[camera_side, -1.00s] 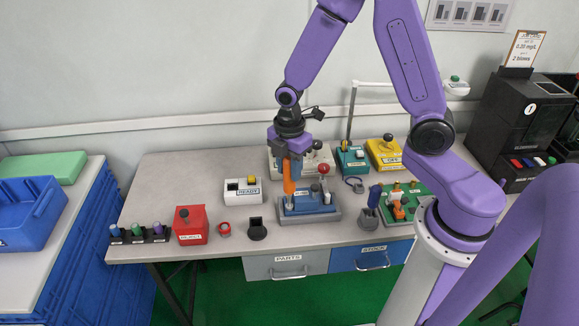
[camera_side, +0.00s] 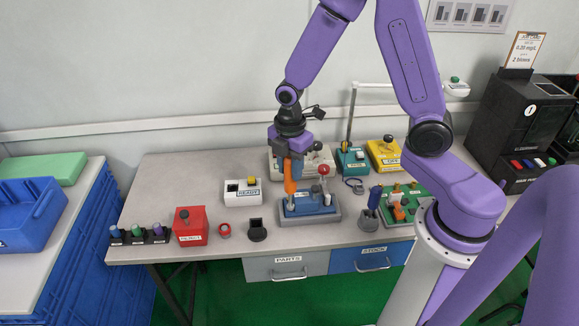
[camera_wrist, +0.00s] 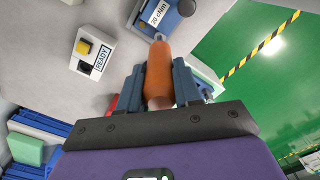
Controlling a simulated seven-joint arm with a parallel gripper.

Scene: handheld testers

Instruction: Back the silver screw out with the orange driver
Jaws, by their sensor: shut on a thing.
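My gripper (camera_side: 291,170) is shut on the orange driver (camera_side: 289,184) and holds it upright over the blue tester (camera_side: 318,205) on the table. In the wrist view my gripper (camera_wrist: 158,85) has its two dark fingers on either side of the orange driver (camera_wrist: 157,65). The driver's lower end meets a small silver piece (camera_wrist: 158,37) at the edge of the blue tester (camera_wrist: 182,22). I cannot tell the screw's head from the driver's tip there, or whether the screw has risen.
The white READY box (camera_side: 241,192) with a yellow button stands left of the tester. The red REJECT box (camera_side: 190,226) is further left. A green board (camera_side: 411,211) with orange parts is at the right. Teal (camera_side: 351,160) and yellow (camera_side: 384,154) boxes stand behind.

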